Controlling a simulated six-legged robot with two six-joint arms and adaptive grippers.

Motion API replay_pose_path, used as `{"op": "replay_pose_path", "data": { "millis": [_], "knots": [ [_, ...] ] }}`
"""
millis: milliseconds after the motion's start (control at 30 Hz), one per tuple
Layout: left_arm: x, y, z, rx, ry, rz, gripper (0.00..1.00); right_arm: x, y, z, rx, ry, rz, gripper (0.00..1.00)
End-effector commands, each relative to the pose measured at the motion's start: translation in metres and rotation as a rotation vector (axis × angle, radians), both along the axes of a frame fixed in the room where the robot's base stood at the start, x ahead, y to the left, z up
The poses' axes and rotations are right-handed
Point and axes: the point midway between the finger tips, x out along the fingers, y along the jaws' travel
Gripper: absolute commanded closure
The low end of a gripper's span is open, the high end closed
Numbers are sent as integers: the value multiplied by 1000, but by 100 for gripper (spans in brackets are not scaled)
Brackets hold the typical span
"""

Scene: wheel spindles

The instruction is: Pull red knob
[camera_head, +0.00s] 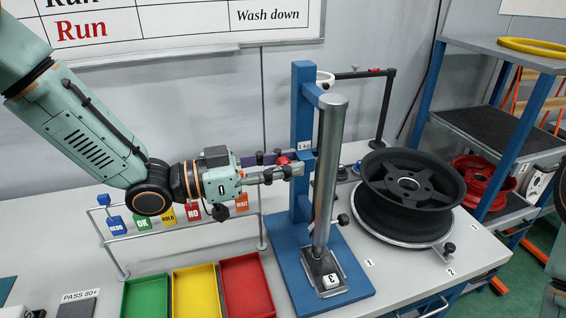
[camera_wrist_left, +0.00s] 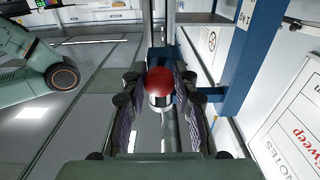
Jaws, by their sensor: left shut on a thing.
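The red knob (camera_head: 283,160) sits at the side of the blue upright post (camera_head: 301,130) of the stand. In the left wrist view the red ball of the knob (camera_wrist_left: 158,80) shows between the two dark finger pads, above a short silver collar. My left gripper (camera_head: 284,166) comes in from the left and is shut on the red knob. It also shows in the left wrist view (camera_wrist_left: 158,100), a finger on each side of the knob. The knob's far side is hidden. My right gripper does not show in either view.
A grey cylinder (camera_head: 330,170) stands in front of the blue post on the blue base (camera_head: 290,265). A black wheel (camera_head: 410,185) lies on a turntable to the right. Green, yellow and red trays (camera_head: 247,285) and a rail of coloured tags (camera_head: 168,216) are at the left.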

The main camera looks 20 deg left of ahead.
Motion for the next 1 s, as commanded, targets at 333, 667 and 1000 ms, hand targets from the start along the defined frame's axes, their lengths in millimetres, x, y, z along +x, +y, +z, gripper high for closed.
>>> {"op": "replay_pose_path", "data": {
  "millis": [333, 667, 1000],
  "knots": [
    [0, 0, 1, -2, -3, 1, 100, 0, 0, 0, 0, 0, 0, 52],
    [1, 0, 1, -2, -3, 2, 100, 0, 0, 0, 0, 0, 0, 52],
    [0, 1, 2, -2, -4, 2, 100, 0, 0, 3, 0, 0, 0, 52]
  ]
}}
